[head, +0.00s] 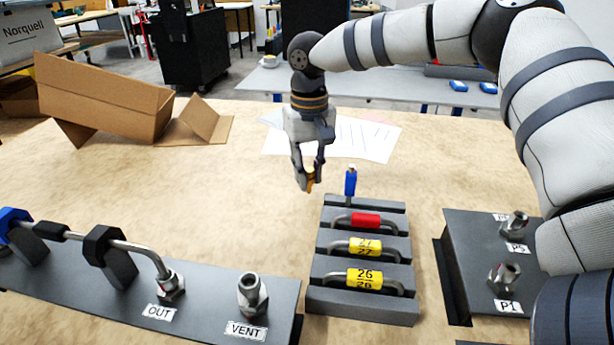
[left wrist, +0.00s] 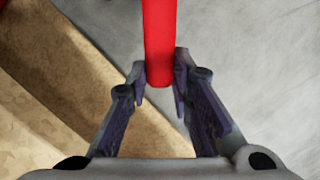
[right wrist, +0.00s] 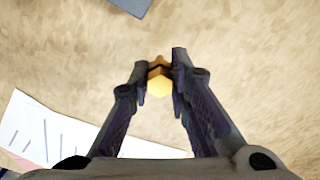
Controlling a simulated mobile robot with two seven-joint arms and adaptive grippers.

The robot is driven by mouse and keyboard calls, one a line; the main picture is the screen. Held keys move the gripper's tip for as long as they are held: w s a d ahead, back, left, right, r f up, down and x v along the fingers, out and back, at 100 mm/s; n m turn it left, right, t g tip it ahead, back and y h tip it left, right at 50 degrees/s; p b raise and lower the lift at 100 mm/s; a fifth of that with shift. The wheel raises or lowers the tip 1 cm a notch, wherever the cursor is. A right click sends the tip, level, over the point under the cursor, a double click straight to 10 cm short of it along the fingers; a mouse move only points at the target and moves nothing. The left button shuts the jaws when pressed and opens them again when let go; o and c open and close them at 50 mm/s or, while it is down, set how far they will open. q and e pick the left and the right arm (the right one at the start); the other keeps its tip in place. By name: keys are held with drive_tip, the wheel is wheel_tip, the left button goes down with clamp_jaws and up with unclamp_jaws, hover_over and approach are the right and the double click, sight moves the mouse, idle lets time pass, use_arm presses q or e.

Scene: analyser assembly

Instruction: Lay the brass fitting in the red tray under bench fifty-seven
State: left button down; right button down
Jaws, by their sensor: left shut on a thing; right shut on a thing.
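The brass fitting (right wrist: 158,82) is a small golden hex piece between the fingertips of my right gripper (right wrist: 160,72). In the head view my right gripper (head: 307,180) points down, shut on the brass fitting (head: 310,183), above the bench top behind the slotted grey rack. My left gripper (left wrist: 162,88) is shut on a red bar (left wrist: 158,40) in the left wrist view. Its fingers stand either side of the bar's end, over a bench edge and grey floor. The left gripper is outside the head view. I cannot make out the red tray in any view.
The grey rack (head: 361,304) holds tagged bent tubes and a blue-capped piece (head: 350,182). A panel with OUT and VENT fittings (head: 215,310) is front left, a P1 panel (head: 480,260) right. Paper sheets (head: 365,140) and an open cardboard box (head: 105,95) lie behind.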

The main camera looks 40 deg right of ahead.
drive_tip(key=shift+f, duration=0.4)
drive_tip(key=shift+f, duration=0.1)
drive_tip(key=shift+f, duration=0.1)
drive_tip(key=c, duration=1.5)
unclamp_jaws()
